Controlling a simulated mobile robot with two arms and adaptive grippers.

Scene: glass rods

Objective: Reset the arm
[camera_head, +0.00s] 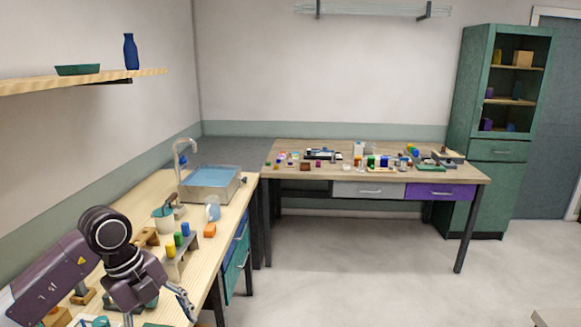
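My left arm (72,267) comes in from the left and reaches over the near end of the light wooden counter (222,232). My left gripper (182,302) is low in the view by the counter's front edge, to the right of the arm's dark round joint. A slim grey finger shows there; the rest is cut off or hidden, so I cannot tell whether it is open or holds anything. My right gripper is not in view.
A cluttered table (448,184) stands behind, beside a green cabinet (490,186).

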